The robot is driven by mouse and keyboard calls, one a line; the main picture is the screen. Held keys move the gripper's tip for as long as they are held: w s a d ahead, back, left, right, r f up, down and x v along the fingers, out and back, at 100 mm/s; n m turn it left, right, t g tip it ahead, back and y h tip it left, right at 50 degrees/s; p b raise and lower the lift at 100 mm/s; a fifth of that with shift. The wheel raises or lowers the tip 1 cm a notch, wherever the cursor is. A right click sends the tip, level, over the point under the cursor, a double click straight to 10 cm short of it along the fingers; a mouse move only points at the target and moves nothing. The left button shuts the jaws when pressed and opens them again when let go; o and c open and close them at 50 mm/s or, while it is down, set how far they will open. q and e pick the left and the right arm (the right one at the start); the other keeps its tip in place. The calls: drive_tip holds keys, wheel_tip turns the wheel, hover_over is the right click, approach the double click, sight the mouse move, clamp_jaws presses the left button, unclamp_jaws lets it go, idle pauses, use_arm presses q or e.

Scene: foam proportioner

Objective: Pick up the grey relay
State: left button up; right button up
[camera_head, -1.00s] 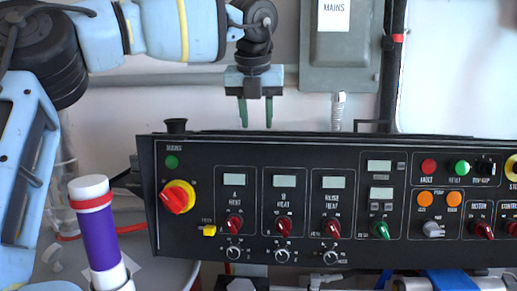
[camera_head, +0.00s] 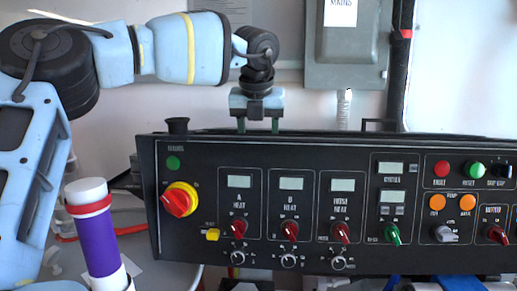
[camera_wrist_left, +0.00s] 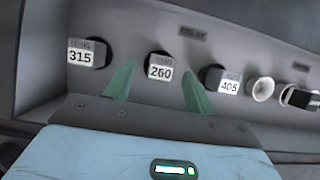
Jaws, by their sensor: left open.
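In the left wrist view, a grey relay (camera_wrist_left: 160,66) marked 260 sits on a dark round base on a grey surface, below a small plate that seems to read RELAY. Similar grey blocks marked 315 (camera_wrist_left: 86,54) and 405 (camera_wrist_left: 222,80) sit left and right of it. My left gripper (camera_wrist_left: 158,76) is open, its green fingers on either side of the 260 block and apart from each other. I cannot tell whether they touch it. In the head view my left gripper (camera_head: 258,126) points down behind the control panel's top edge, which hides its fingertips and the relays.
The black control panel (camera_head: 265,205) with knobs and displays fills the front. A grey MAINS box (camera_head: 345,55) hangs on the wall behind. A purple cylinder (camera_head: 98,240) stands at lower left. A white round part (camera_wrist_left: 261,89) and a black part (camera_wrist_left: 299,97) lie right of the relays.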

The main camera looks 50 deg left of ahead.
use_arm(q)
drive_tip(key=shift+x, duration=1.55)
drive_tip(key=shift+w, duration=0.15)
drive_tip(key=c, duration=1.1)
drive_tip(key=shift+o, duration=0.2)
drive_tip(key=shift+r, duration=0.1)
drive_tip(key=shift+r, duration=0.1)
wheel_tip(320, 180, up, 9)
drive_tip(key=shift+f, duration=0.1)
drive_tip(key=shift+r, duration=0.5)
